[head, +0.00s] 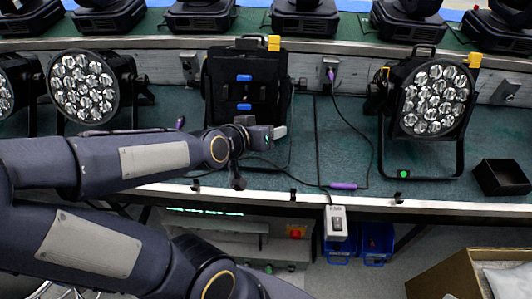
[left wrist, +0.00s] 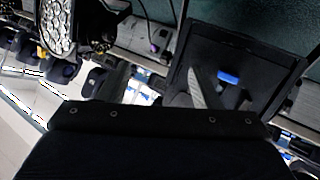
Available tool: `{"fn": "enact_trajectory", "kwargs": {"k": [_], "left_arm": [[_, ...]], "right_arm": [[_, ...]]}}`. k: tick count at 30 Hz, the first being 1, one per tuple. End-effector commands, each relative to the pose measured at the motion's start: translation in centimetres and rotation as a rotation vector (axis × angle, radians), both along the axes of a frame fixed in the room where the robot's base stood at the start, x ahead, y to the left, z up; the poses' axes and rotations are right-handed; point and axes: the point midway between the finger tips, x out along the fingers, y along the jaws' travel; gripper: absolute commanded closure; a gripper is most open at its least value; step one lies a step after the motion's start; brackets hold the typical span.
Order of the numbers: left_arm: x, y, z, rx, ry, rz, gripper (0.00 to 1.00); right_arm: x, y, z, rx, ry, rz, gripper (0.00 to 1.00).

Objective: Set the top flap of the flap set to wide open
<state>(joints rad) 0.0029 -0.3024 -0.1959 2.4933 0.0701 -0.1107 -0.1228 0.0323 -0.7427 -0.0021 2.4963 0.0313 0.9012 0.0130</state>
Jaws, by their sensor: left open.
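The flap set (head: 222,88) is a black square frame on the front of the middle par can. Its dark flaps lie over the lamp's face, and no lenses show. Two blue tabs sit on it, an upper one (head: 244,77), seemingly on the top flap, and a lower one (head: 244,107). My left gripper (head: 281,131) is open and empty, in front of the lower right of the flap set, below both tabs. In the left wrist view the flap set (left wrist: 262,102) is tilted, with one blue tab (left wrist: 228,77) showing. A dark riveted panel hides the lower part there.
Par cans with bare lenses stand to the left (head: 82,86) and right (head: 434,99) on the green bench (head: 340,150). A cable with a purple plug (head: 343,186) lies right of the gripper. A small black box (head: 501,177) stands at the bench's right end. Moving heads line the back.

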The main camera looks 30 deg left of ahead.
Motion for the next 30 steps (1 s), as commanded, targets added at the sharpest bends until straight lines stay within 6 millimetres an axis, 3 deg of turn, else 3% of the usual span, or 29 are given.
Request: {"fn": "enact_trajectory", "kwargs": {"k": [6,15,26,30], "left_arm": [[-3.1,-2.5,0.2,-0.055,0.109,-0.099,0.42],[-5.6,-4.1,0.1,-0.079,0.196,-0.164,0.42],[-5.8,-4.2,0.0,-0.081,0.203,-0.169,0.42],[-4.2,-4.2,-0.8,-0.069,0.156,-0.176,0.42]], "right_arm": [[0.0,0.0,0.0,0.0,0.0,0.0,0.64],[0.0,0.0,0.1,0.0,0.0,0.0,0.64],[0.0,0.0,0.0,0.0,0.0,0.0,0.64],[0.0,0.0,-1.8,0.0,0.0,0.0,0.64]]}}
